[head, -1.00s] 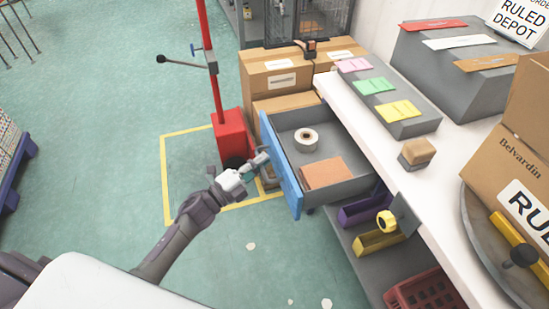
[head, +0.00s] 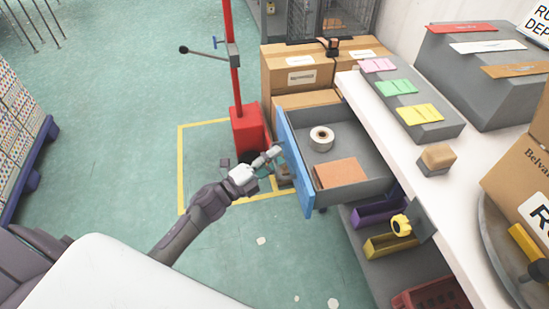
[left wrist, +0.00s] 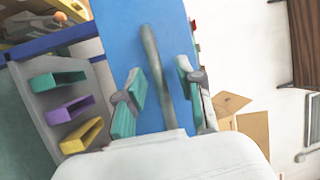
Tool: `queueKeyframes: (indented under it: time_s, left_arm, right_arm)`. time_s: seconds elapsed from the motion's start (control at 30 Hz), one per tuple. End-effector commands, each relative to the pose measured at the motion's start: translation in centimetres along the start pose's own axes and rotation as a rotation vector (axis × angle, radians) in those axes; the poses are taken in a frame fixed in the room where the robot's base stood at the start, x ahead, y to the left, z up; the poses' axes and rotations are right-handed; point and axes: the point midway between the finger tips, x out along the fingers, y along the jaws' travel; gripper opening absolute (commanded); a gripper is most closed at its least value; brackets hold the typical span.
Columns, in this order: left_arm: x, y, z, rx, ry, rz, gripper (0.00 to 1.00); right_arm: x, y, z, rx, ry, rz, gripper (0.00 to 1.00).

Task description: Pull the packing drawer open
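The packing drawer (head: 294,160) stands pulled out from under the white bench, its grey tray showing. It holds a roll of tape (head: 321,138) and a flat brown block (head: 341,172). My left gripper (head: 277,155) is at the outer side of the blue drawer front. In the left wrist view, the blue front (left wrist: 120,35) carries a grey bar handle (left wrist: 155,65). The teal-padded fingers of my left gripper (left wrist: 158,98) are spread on either side of the handle, with gaps showing. My right gripper is not in view.
A red post base (head: 247,130) and cardboard boxes (head: 298,75) stand beyond the drawer. Purple and yellow bins (head: 378,210) sit on the shelf below the bench (head: 395,135). The green floor left of the drawer is largely clear.

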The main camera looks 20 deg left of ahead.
Motion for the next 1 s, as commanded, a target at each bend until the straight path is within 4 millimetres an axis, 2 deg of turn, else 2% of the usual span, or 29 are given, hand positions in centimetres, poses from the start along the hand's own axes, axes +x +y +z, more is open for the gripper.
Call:
queueKeyframes:
  time_s: [0.17,0.4,0.6,0.77,1.0]
  left_arm:
    - [-2.3,0.2,0.0,0.0,-0.002,0.005,0.37]
    - [-7.5,0.1,0.0,0.0,-0.001,0.006,0.37]
    - [-10.7,0.1,0.0,-0.001,-0.001,0.003,0.37]
    - [-11.8,0.0,0.0,0.001,0.0,0.002,0.37]
    - [-11.9,0.0,0.0,0.001,0.0,0.001,0.37]
  right_arm:
    - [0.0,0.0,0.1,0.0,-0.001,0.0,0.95]
    - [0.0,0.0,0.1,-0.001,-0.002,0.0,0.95]
    - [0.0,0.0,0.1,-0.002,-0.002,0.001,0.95]
    - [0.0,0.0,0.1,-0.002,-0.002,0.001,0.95]
    - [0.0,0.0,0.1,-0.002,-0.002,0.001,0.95]
